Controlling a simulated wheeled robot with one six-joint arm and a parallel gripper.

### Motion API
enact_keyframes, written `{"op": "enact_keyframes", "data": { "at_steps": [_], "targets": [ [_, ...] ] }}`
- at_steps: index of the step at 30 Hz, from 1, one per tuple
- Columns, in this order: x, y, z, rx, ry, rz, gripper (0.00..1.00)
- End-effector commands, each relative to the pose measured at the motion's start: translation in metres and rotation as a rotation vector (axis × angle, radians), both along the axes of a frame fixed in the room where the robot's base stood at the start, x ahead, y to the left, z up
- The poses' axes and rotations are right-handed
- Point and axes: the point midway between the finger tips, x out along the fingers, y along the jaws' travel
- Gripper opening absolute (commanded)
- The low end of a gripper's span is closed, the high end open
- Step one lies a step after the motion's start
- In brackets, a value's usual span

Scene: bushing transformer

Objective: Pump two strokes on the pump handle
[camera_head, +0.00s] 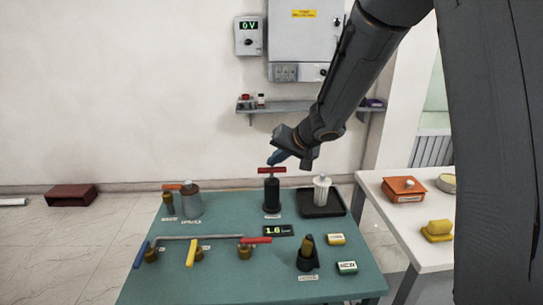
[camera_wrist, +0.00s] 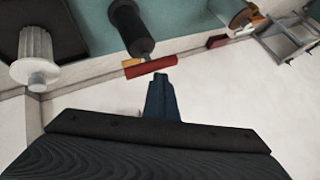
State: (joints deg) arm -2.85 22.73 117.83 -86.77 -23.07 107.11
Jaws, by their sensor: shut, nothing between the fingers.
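The pump handle (camera_head: 272,170) is a red T-bar on top of a black pump cylinder (camera_head: 272,197), upright at the back middle of the green table. In the wrist view the red handle (camera_wrist: 150,67) lies just beyond my fingertips, with the black cylinder (camera_wrist: 130,28) behind it. My gripper (camera_head: 278,157) is just above the handle in the head view, and its blue fingers (camera_wrist: 160,82) are together and empty. I cannot tell whether the fingertips touch the handle.
A white table (camera_head: 390,210) stands at right. A wall shelf (camera_head: 290,106) is behind.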

Motion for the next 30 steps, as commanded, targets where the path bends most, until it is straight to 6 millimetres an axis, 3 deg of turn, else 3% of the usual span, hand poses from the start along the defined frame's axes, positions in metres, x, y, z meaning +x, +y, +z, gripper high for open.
{"op": "enact_keyframes", "data": {
  "at_steps": [13, 30],
  "targets": [
    [-0.001, 0.0, -0.005, -0.001, 0.003, -0.001, 0.0],
    [-0.001, 0.0, 0.005, -0.001, 0.003, -0.001, 0.0]
  ]
}}
